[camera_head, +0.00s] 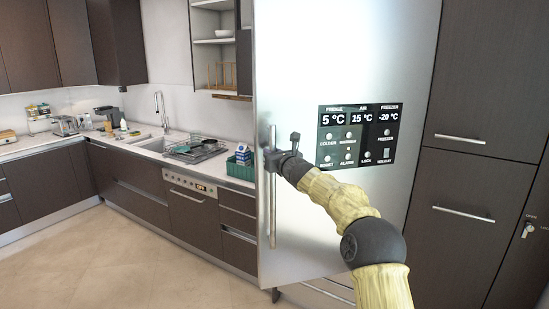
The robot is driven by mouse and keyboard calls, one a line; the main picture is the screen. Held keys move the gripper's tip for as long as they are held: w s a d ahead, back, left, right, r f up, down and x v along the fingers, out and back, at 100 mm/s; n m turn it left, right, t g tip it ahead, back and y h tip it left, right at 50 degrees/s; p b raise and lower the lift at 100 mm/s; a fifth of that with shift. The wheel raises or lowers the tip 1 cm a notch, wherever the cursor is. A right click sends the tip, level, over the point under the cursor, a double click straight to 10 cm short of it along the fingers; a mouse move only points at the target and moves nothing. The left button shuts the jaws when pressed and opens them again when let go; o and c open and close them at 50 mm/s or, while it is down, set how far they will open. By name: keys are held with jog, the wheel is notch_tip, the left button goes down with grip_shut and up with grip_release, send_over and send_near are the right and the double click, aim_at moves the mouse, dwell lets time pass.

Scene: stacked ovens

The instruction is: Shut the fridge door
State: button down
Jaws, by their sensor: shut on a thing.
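The fridge door (312,60) is a tall silver panel with a black control display (360,136) at mid height. It fills the middle of the head view and stands partly open, its left edge swung out toward me. A vertical metal bar handle (272,205) runs along its left side. My gripper (273,150) is at the upper part of this handle and is shut on it. The fingertips are small and dark here, so their exact grip is hard to see. The fridge's inside is hidden behind the door.
A counter with a sink (160,143), a dish rack (196,150) and a green crate (241,165) stands left of the door. Dark cabinets (470,185) stand close on the right. The tiled floor (130,265) at the front left is clear.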

jog(key=shift+w, duration=0.4)
jog(key=shift+a, duration=0.15)
jog(key=shift+w+d, duration=0.1)
jog(key=shift+d, duration=0.15)
jog(key=c, duration=1.3)
grip_release()
jog(key=shift+c, duration=0.2)
jog(key=b+v, duration=1)
jog(key=v, duration=0.7)
jog(key=shift+s, duration=0.3)
jog(key=shift+a, duration=0.15)
